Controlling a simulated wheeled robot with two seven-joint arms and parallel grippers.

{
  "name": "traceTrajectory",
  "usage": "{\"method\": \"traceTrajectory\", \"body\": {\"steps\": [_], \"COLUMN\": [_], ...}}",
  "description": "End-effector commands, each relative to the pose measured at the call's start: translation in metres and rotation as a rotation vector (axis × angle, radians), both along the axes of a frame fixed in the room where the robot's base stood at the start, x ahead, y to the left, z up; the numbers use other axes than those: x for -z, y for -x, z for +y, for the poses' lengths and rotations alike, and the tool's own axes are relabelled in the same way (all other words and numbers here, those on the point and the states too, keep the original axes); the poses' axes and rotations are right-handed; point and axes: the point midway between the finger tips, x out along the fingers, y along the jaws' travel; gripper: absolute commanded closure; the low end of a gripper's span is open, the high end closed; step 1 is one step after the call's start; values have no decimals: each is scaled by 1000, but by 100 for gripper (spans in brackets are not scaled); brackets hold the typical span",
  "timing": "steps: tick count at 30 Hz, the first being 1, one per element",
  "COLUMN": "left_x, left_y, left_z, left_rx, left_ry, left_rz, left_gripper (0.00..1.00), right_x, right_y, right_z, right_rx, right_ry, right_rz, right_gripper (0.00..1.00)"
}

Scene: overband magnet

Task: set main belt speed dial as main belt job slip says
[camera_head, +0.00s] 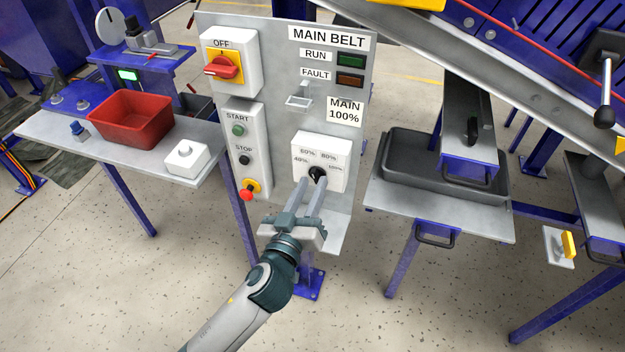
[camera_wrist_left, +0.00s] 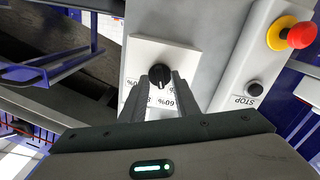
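The main belt speed dial is a black knob (camera_head: 318,173) on a white box (camera_head: 335,150) low on the grey panel, with labels 40%, 60%, 80% and a small one at the right that looks like 100%. Its setting is too small to tell. The job slip (camera_head: 345,112) above it reads MAIN 100%. My left gripper (camera_head: 311,182) is at the dial, its two fingers apart. In the left wrist view the knob (camera_wrist_left: 159,75) shows between and just beyond the fingertips (camera_wrist_left: 164,82); I cannot tell whether they touch it. My right gripper is out of view.
Left of the dial are START (camera_head: 238,130) and STOP (camera_head: 244,160) buttons and a red emergency knob (camera_head: 249,190). A red OFF switch (camera_head: 222,67) is above. A side table holds a red bin (camera_head: 130,118); a grey tray (camera_head: 400,170) stands to the right.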

Motion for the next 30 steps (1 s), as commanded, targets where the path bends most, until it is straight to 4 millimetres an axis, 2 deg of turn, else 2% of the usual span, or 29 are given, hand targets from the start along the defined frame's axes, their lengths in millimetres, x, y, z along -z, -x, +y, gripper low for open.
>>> {"method": "traceTrajectory", "body": {"steps": [6, 15, 18, 19, 30], "left_x": [0, 0, 0, 0, 0], "left_y": [-12, -13, -13, -13, -13], "left_z": [-4, -4, -4, -4, -4], "left_rx": [0, 0, 0, 0, -1], "left_ry": [0, 0, 0, 0, -16], "left_rz": [1, 0, 0, 0, -5], "left_gripper": [72, 72, 96, 100, 100], "right_x": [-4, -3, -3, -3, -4], "right_y": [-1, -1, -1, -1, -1], "right_z": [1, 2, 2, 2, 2], "right_rx": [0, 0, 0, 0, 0], "right_ry": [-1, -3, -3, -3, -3], "right_rz": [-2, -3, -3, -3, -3], "right_gripper": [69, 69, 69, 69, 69]}}
